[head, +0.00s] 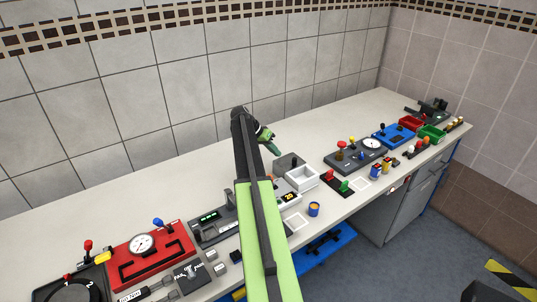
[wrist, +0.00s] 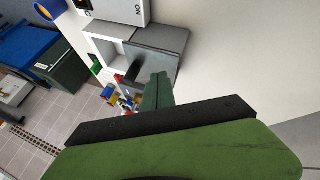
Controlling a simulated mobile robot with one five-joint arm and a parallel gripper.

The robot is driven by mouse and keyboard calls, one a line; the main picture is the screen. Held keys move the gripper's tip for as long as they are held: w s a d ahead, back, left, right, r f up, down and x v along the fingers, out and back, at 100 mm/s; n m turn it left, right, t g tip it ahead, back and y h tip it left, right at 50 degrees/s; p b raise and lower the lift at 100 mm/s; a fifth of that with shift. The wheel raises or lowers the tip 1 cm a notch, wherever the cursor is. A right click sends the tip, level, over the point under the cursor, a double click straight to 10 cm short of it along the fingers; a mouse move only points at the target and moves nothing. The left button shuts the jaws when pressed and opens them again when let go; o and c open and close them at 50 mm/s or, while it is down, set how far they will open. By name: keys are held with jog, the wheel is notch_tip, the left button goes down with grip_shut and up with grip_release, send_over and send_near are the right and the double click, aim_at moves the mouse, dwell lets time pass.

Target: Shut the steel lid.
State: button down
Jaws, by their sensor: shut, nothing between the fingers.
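The steel lid (wrist: 152,62) is a flat grey plate with a dark handle (wrist: 133,73) on it. It sits beside the white box opening (wrist: 108,50), which shows uncovered. In the head view my gripper (head: 267,143) is partly hidden by my arm, left of and behind the lid.
A device with a yellow display (head: 289,197) stands directly in front of the lid. Red and green switches (head: 338,183) are to the right. The bench top (head: 318,120) behind the lid is clear.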

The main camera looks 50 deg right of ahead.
aim_at(286, 164)
jog(key=b+x, duration=0.1)
jog(key=x, duration=0.1)
jog(key=shift+f, duration=0.5)
jog(key=s, duration=0.1)
jog(key=s+r+p, duration=0.1)
jog(key=s, duration=0.1)
jog(key=shift+d, duration=0.1)
jog(key=shift+s+d, duration=0.1)
jog(key=shift+s, duration=0.4)
jog(key=s+a, duration=0.3)
jog(key=s, duration=0.6)
jog(key=shift+s+a, duration=0.1)
